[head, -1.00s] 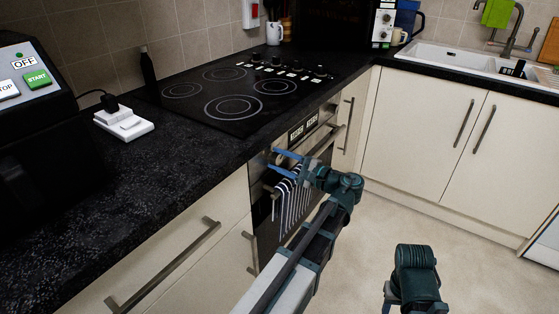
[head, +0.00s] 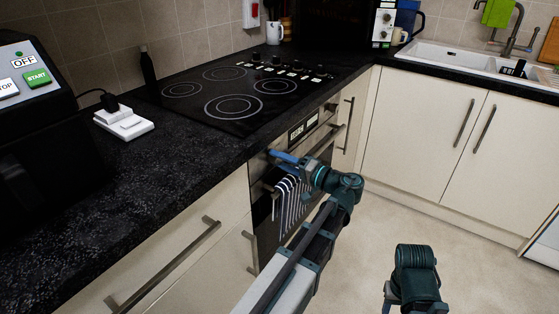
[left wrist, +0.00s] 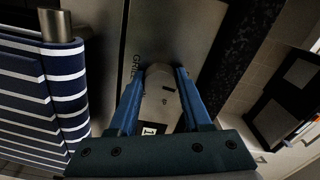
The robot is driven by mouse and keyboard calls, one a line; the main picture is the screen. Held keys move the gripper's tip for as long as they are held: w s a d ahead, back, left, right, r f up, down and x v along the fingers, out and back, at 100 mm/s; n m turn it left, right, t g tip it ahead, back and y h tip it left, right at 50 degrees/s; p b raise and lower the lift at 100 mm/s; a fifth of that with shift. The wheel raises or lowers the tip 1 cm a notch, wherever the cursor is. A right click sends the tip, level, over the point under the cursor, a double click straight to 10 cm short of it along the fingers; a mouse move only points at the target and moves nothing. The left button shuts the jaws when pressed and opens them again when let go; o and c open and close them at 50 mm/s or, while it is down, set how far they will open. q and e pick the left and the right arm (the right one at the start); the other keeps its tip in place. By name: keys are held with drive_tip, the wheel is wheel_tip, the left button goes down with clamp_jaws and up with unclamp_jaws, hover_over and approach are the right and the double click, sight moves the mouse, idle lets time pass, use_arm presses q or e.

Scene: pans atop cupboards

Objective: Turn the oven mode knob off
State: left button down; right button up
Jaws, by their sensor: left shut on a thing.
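The oven mode knob (left wrist: 160,90) is a pale, rounded knob on the oven's metal control panel (left wrist: 176,32), beside lettering that partly shows in the left wrist view. My left gripper (left wrist: 159,82) has its blue fingers on both sides of the knob and is shut on it. In the head view my left gripper (head: 277,156) reaches the left end of the oven panel, and its fingers hide the knob. The oven display (head: 303,129) is to the right of the gripper. My right gripper's fingers are not visible.
A striped towel (head: 286,208) hangs from the oven handle just below the left gripper; it also shows in the left wrist view (left wrist: 68,90). The black worktop edge (head: 240,158) runs close above the panel. Open floor (head: 400,220) lies to the right.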

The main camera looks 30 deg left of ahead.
use_arm(q)
drive_tip(key=shift+n, duration=0.6)
drive_tip(key=shift+c, duration=1.7)
unclamp_jaws()
drive_tip(key=s+d, duration=0.1)
drive_tip(key=d, duration=1.2)
drive_tip(key=shift+d, duration=0.4)
